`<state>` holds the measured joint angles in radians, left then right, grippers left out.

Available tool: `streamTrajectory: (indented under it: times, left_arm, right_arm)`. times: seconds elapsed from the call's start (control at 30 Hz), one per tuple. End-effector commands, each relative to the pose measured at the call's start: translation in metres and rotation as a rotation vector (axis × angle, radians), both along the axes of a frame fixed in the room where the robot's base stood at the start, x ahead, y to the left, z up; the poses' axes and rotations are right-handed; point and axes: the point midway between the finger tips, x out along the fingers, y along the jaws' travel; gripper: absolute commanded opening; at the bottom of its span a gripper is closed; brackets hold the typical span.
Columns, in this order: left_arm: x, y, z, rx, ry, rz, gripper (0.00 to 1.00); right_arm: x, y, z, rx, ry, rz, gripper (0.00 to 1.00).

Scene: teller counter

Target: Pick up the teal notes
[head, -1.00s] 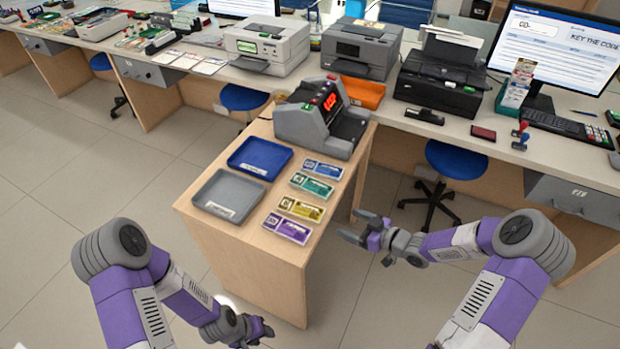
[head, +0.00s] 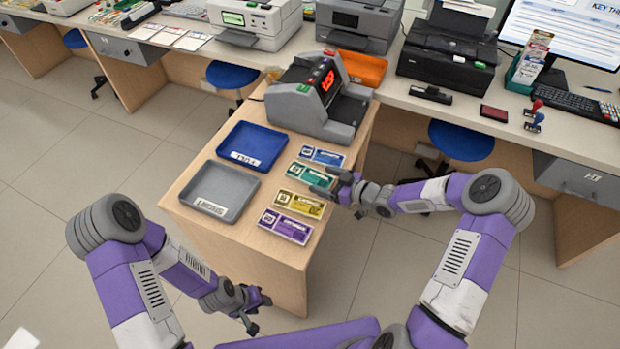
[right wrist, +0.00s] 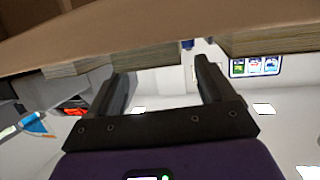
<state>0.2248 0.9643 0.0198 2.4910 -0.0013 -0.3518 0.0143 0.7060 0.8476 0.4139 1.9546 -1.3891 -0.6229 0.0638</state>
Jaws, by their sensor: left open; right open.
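The teal notes (head: 308,176) lie flat on the small wooden table, between the blue notes (head: 321,156) and the yellow notes (head: 299,203). My right gripper (head: 327,182) is open at their right end, and one finger covers part of that end. In the right wrist view my open right gripper (right wrist: 162,76) faces the edge of a note stack (right wrist: 160,60) under the brown table surface; its colour cannot be told there, nor whether the fingers touch it. My left gripper (head: 256,311) is open and empty, low in front of the table.
Purple notes (head: 286,226) lie at the near end of the row. A blue tray (head: 228,133) and a grey tray (head: 180,193) stand left of the notes. A counting machine (head: 305,101) stands behind them. Free floor lies left of the table.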

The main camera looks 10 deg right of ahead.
Motion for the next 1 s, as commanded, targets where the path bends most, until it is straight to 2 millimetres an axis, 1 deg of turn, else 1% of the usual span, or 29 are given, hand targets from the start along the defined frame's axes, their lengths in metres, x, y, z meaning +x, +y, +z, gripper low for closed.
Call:
streamTrajectory:
  times: [0.03, 0.2, 0.3, 0.5, 0.53, 0.57, 0.8, 0.83, 1.0]
  left_arm:
    - [0.0, 0.0, -0.007, 0.0, 0.0, 0.0, 0.43]
    - [0.0, 0.0, -0.014, 0.0, 0.0, 0.0, 0.43]
    - [0.0, 0.0, -0.015, 0.0, 0.0, 0.0, 0.43]
    - [0.0, 0.0, -0.014, 0.0, 0.0, 0.0, 0.43]
    - [0.0, 0.0, -0.014, 0.0, 0.0, 0.0, 0.43]
    - [0.0, 0.0, -0.014, 0.0, 0.0, 0.0, 0.43]
    - [0.0, 0.0, -0.014, 0.0, 0.0, 0.0, 0.43]
    - [0.0, 0.0, -0.014, 0.0, 0.0, 0.0, 0.43]
    - [0.0, 0.0, -0.014, 0.0, 0.0, 0.0, 0.43]
  right_arm:
    - [0.006, 0.006, -0.007, 0.001, 0.0, 0.002, 0.82]
    - [0.022, 0.02, -0.013, 0.0, -0.001, 0.001, 0.82]
    - [0.026, 0.024, -0.015, 0.0, 0.001, 0.001, 0.82]
    - [0.026, 0.024, -0.014, -0.001, 0.001, 0.0, 0.82]
    - [0.026, 0.024, -0.014, -0.001, 0.001, 0.0, 0.81]
    - [0.026, 0.024, -0.014, -0.001, 0.001, 0.0, 0.76]
    - [0.026, 0.024, -0.014, -0.001, 0.001, 0.0, 0.4]
    - [0.026, 0.024, -0.013, 0.0, 0.0, 0.0, 0.37]
    - [0.026, 0.024, -0.013, 0.0, 0.0, 0.0, 0.37]
